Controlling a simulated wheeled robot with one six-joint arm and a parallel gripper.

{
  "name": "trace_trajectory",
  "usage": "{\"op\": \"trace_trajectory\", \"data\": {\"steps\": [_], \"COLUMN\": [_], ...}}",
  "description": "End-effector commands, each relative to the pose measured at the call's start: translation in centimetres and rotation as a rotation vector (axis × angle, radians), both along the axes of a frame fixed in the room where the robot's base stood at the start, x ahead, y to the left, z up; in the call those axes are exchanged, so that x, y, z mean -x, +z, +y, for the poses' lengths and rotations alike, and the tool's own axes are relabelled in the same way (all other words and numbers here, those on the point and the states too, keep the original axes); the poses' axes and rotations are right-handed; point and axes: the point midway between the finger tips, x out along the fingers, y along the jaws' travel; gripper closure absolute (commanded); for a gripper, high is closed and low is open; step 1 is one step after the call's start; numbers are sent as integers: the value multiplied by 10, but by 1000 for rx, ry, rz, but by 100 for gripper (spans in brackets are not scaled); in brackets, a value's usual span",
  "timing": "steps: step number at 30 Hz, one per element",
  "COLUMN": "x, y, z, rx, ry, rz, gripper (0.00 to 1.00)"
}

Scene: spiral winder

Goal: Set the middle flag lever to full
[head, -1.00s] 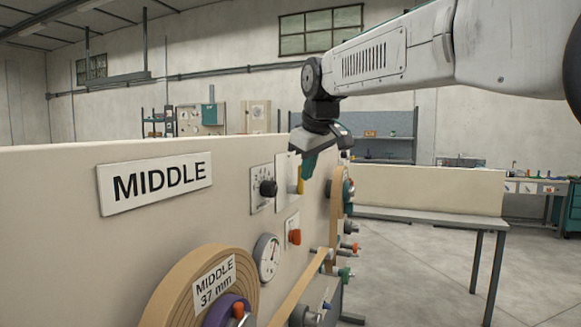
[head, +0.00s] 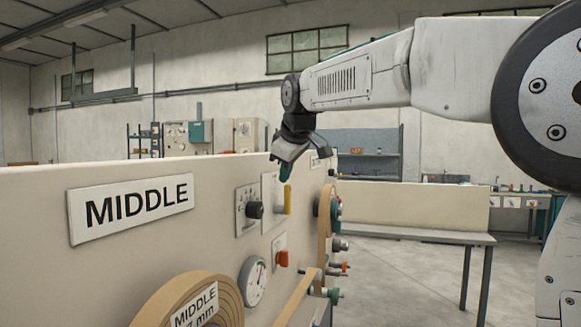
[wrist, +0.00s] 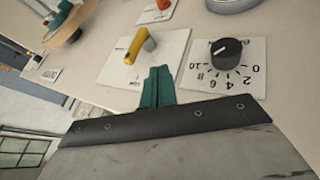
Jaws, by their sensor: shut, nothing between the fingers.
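The middle flag lever (head: 287,199) has a yellow handle on a pale plate, to the right of the MIDDLE sign on the cream panel. In the wrist view the handle (wrist: 134,47) points toward my gripper, slightly slanted. The plate's markings cannot be read. My gripper (head: 285,179) is just above the lever in the head view. Its teal fingers (wrist: 158,75) are together and empty in the wrist view, at the plate's edge between the lever and the black dial. They appear apart from the handle.
A black numbered dial (wrist: 228,52) sits beside the lever plate. Below are a red-orange knob (head: 282,259) and a round gauge (head: 253,281). A large tape roll (head: 190,300) is lower left. A bench (head: 420,232) stands behind at right.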

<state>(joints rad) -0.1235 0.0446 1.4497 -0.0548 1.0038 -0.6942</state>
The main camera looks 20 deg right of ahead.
Motion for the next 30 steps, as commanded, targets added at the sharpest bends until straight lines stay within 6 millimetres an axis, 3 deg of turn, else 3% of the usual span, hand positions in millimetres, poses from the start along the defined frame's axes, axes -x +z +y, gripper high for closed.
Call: {"op": "trace_trajectory", "data": {"steps": [8,16,27,28,30], "x": [-36,-64,-67,-67,-67], "y": [-49,-47,-47,-47,-47], "z": [1,-19,-22,-36,-27], "rx": [0,-1,0,-1,-1], "ry": [-1,-2,0,-6,0], "rz": [3,0,0,0,1], "gripper": [100,100,100,100,100]}}
